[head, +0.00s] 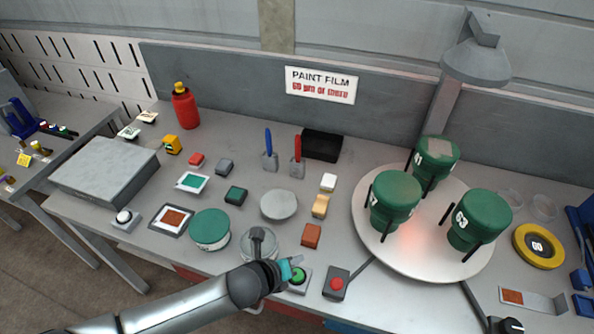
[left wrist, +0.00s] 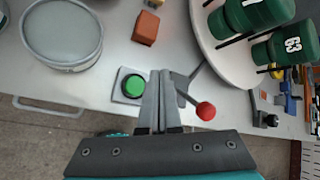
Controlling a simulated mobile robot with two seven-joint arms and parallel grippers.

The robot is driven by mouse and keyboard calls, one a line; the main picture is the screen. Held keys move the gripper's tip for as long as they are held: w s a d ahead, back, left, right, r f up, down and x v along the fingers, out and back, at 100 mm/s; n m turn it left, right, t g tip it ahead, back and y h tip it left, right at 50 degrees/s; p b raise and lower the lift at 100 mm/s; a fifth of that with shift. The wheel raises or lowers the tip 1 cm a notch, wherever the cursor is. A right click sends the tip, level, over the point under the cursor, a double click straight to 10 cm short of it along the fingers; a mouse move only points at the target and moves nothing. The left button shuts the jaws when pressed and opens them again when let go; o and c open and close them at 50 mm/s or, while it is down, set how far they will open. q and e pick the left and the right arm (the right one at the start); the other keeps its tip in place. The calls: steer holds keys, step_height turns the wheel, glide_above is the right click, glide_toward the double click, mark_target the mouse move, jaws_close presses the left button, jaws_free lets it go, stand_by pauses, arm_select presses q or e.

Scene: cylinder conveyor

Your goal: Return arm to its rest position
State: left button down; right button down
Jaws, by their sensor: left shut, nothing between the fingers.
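My left arm comes in from the bottom left of the head view. Its left gripper (head: 294,266) is over the table's front edge, close to a green push button (head: 299,279). In the left wrist view the fingers (left wrist: 161,76) are shut together with nothing between them. There the green button (left wrist: 132,85) is just left of the fingers, and a red ball-topped lever (left wrist: 206,111) is just right of them. Whether the fingertips touch anything cannot be told. My right gripper is not in view.
A round turntable (head: 420,257) carries green cylinders (head: 395,200) on the right. A red-knobbed control box (head: 337,283) stands right of the gripper. A round tin (head: 259,245), a green-topped tin (head: 210,229) and an orange block (head: 311,235) are close by. Free floor lies in front.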

arm_select(q)
steer(key=s+r+n+y, duration=0.1)
steer(key=s+r+n, duration=0.45)
steer(key=n, duration=0.75)
steer(key=s+a+r+n+g+y, duration=0.2)
steer(key=s+a+r+n, duration=0.1)
steer(key=s+a+n, duration=0.6)
steer(key=s+a+r+n+g+y, duration=0.2)
steer(key=s+a+r+n, duration=0.15)
steer(key=a+n, duration=0.5)
step_height(320, 180, down, 34)
steer(key=s+d+n+g+b, duration=0.1)
steer(key=s+d+n+b, duration=0.1)
steer(key=b, duration=0.9)
steer(key=s+a+f+b, duration=0.1)
steer(key=s+f+b, duration=0.3)
steer(key=f, duration=0.4)
steer(key=s+f+g+b, duration=0.1)
steer(key=s+f+b, duration=0.3)
steer(key=f, duration=0.5)
steer(key=s+a+f+b, duration=0.1)
steer(key=s+f+b, duration=0.3)
steer(key=s+f, duration=0.3)
steer(key=shift+a+f+m, duration=0.35)
steer(key=shift+f, duration=0.55)
